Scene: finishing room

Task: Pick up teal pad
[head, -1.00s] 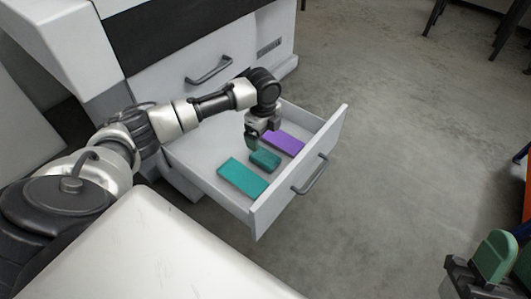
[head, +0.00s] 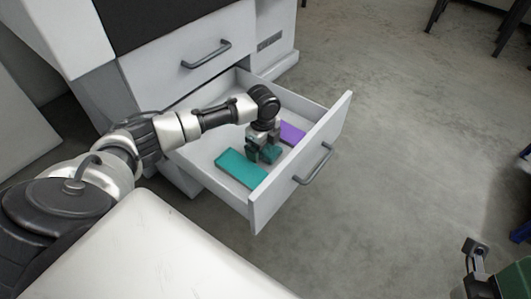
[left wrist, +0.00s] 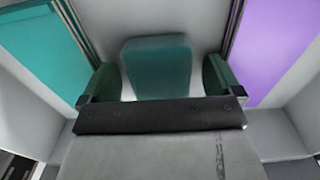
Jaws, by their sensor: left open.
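A flat bright teal pad (head: 240,168) lies on the left side of the open drawer's floor; it also shows at upper left in the left wrist view (left wrist: 40,45). A smaller, thicker dark teal block (head: 272,154) lies in the middle, and it shows top centre in the left wrist view (left wrist: 157,68). My left gripper (head: 259,150) points down into the drawer at this block. Its green-padded fingers (left wrist: 160,84) are open, one on each side of the block, with gaps showing. My right gripper (head: 480,262) is cut off at the lower right.
A flat purple pad (head: 292,133) lies on the drawer's right side. The drawer (head: 258,212) is pulled out of a white cabinet, with its walls around the pads and a grey handle (head: 314,164) in front. Open concrete floor (head: 400,150) lies to the right.

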